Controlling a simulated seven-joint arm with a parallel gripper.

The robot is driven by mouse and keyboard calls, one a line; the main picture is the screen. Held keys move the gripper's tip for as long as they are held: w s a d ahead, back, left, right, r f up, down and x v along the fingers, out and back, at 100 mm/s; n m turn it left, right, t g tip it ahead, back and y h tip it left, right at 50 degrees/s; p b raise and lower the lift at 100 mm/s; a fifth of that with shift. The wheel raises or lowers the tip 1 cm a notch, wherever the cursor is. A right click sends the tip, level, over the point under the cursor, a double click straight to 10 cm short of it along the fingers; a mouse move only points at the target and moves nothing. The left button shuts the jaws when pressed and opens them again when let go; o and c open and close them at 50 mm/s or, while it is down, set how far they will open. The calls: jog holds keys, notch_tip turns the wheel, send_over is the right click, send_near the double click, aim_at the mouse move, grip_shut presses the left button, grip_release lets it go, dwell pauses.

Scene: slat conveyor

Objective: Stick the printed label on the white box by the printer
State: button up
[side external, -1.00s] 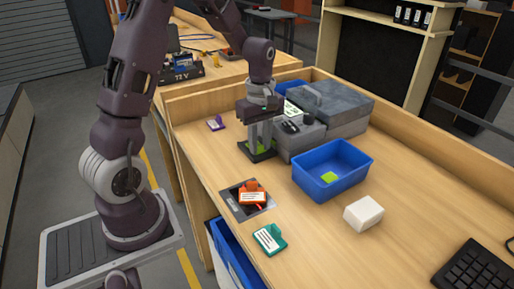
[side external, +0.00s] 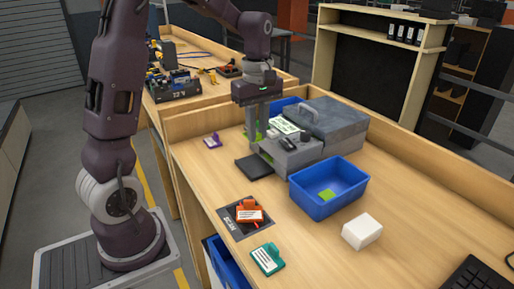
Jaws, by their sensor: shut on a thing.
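The white box (side external: 362,232) lies on the bench to the right, in front of the blue bin. The grey printer-like machine (side external: 292,155) stands at the middle back, with a white and green printed piece (side external: 284,126) showing on it. My gripper (side external: 256,131) points down at the machine's left side, above and behind a bare black pad (side external: 262,166). It is shut on a small green item (side external: 250,135), which is partly hidden by the fingers. I cannot tell whether the held item carries a label. No label shows on the visible faces of the white box.
A blue bin (side external: 318,209) with a green piece (side external: 325,195) inside stands between machine and white box. Bench around the white box is clear.

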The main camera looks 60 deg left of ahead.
notch_tip(320, 180, up, 6)
jog(key=w+d+m, duration=0.5)
jog(key=d+m, duration=0.3)
jog(key=d, duration=0.4)
jog(key=m, duration=1)
send_over(356, 230)
notch_tip(356, 230, down, 5)
jog(key=shift+f, duration=3.55)
jog(key=shift+f, duration=0.5)
jog(key=o, duration=0.8)
jog(key=shift+c, duration=0.2)
